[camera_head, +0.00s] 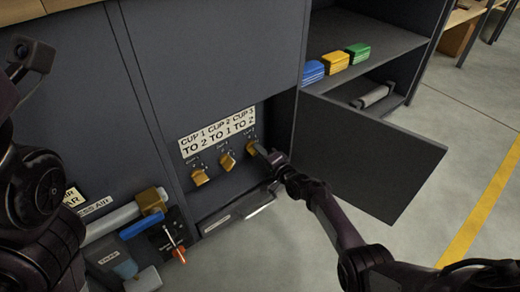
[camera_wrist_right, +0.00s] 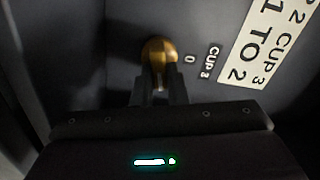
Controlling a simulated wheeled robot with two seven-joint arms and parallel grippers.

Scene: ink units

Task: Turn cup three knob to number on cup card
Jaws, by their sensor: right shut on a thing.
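The cup three knob (camera_head: 251,147) is the rightmost of three brass knobs on the dark cabinet panel. My right gripper (camera_head: 266,153) is shut on it. In the right wrist view the knob (camera_wrist_right: 158,52) shows between the two fingers (camera_wrist_right: 158,90), with "0" and "CUP 3" printed beside it. The cup card (camera_head: 216,130) is above the knobs and reads "CUP 1 TO 2, CUP 2 TO 1, CUP 3 TO 2". It also shows in part in the right wrist view (camera_wrist_right: 262,50). The knob's exact pointing is unclear. My left gripper is out of view.
The cup one knob (camera_head: 200,177) and cup two knob (camera_head: 226,162) are left of my right gripper. An open dark door (camera_head: 375,155) stands close to my right arm. Blue, yellow and green blocks (camera_head: 335,63) sit on a shelf. A pipe (camera_head: 112,219) is at lower left.

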